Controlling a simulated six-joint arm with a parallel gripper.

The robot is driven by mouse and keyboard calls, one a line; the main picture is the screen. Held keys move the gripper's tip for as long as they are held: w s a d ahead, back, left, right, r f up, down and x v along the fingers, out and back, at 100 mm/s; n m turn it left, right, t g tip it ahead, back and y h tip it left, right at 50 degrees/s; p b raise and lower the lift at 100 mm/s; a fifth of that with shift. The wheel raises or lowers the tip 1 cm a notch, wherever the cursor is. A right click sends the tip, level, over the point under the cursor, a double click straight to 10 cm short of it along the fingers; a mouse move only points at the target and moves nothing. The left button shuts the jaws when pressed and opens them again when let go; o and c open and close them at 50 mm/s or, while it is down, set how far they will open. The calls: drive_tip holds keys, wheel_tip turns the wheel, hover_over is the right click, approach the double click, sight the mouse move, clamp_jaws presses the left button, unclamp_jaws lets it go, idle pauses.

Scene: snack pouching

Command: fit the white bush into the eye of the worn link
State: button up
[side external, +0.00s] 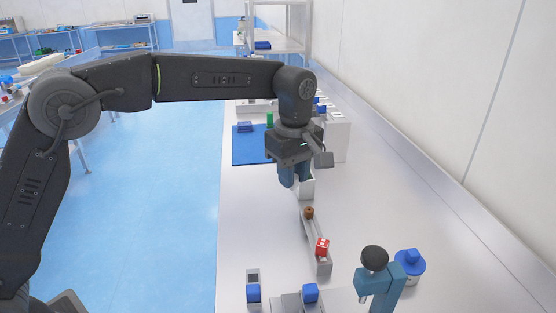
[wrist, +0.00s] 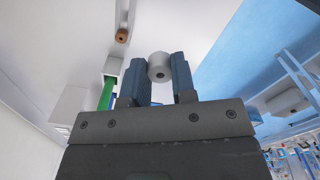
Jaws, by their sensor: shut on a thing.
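My gripper (side external: 293,182) is above the bench with its blue fingers pointing down. In the wrist view the fingers (wrist: 159,78) are shut on the white bush (wrist: 158,67), a short pale cylinder with a dark hole in its end face. The bush is hard to make out in the side view. A narrow grey bar, which looks like the worn link (side external: 313,232), lies on the bench nearer the side camera than my gripper. The brown piece also shows in the wrist view (wrist: 122,36), apart from the bush. The link's eye is not clear.
A blue mat (side external: 249,146) and a green upright piece (side external: 269,119) are behind my gripper. A teal clamp-like stand with a black knob (side external: 374,258) and a blue-topped round container (side external: 410,266) stand at front right. The bench left of the link is clear.

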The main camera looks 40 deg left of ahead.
drive_tip(key=s+d+m, duration=0.4)
drive_tip(key=s+d, duration=0.8)
drive_tip(key=d, duration=0.2)
approach(316, 312)
drive_tip(key=shift+s+d+f, duration=0.35)
drive_tip(key=shift+s+d, duration=0.05)
drive_tip(key=shift+s, duration=0.3)
drive_tip(key=shift+f, duration=2.05)
drive_tip(key=shift+f, duration=1.15)
drive_tip(key=o, duration=1)
drive_tip(key=shift+c, duration=0.2)
wheel_tip(316, 312, up, 14)
